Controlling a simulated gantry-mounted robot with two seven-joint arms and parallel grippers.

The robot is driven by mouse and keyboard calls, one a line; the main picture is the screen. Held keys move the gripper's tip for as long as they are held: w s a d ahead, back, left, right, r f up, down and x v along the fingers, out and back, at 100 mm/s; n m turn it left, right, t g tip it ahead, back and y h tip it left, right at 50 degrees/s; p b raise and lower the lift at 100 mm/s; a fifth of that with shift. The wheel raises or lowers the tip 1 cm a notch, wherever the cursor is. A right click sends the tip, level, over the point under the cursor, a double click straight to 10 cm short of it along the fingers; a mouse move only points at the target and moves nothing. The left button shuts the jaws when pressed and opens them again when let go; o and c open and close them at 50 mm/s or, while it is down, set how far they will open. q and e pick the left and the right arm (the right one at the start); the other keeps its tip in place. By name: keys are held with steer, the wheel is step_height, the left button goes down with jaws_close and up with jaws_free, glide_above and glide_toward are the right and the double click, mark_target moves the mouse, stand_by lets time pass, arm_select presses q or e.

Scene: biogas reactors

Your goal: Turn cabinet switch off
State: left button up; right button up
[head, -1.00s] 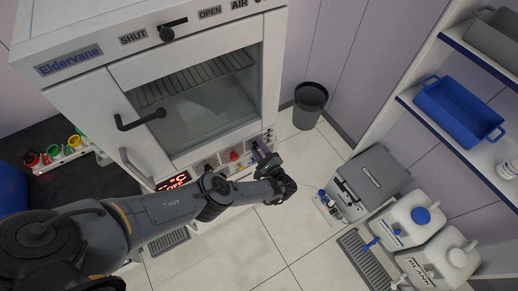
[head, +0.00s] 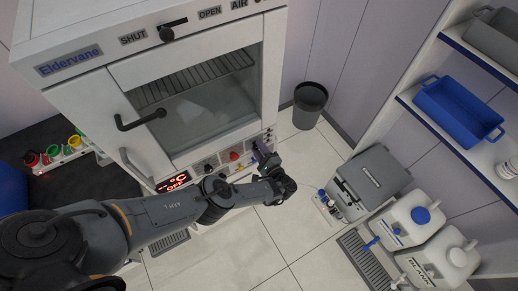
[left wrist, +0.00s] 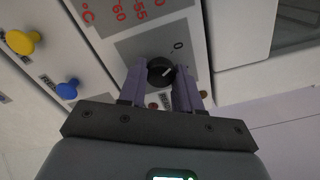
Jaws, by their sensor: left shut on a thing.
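The white Eldervane cabinet (head: 105,110) stands at the left of the head view, its front panel below the glass door. My left gripper (head: 265,157) is at the right end of that panel. In the left wrist view my left gripper (left wrist: 160,85) has its two purple fingers on either side of a round black knob (left wrist: 160,71), shut on it. The knob's white mark slants to the upper right. A printed 0 (left wrist: 178,46) lies above and right of it, and red temperature figures (left wrist: 125,10) lie farther up. The head view hides the knob behind the gripper. My right gripper is not in view.
A red display (head: 174,182) on the panel reads OFF. A red knob (head: 233,155) sits left of the gripper. Yellow (left wrist: 22,41) and blue (left wrist: 67,90) knobs are close by in the wrist view. A bin (head: 310,105) stands right of the cabinet on open floor.

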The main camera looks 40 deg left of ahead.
arm_select(q)
steer(key=o, duration=1)
steer(key=shift+o, duration=0.2)
steer(key=shift+d, duration=0.1)
steer(key=v, duration=1)
steer(key=shift+s+d, duration=0.2)
steer(key=shift+d, duration=0.1)
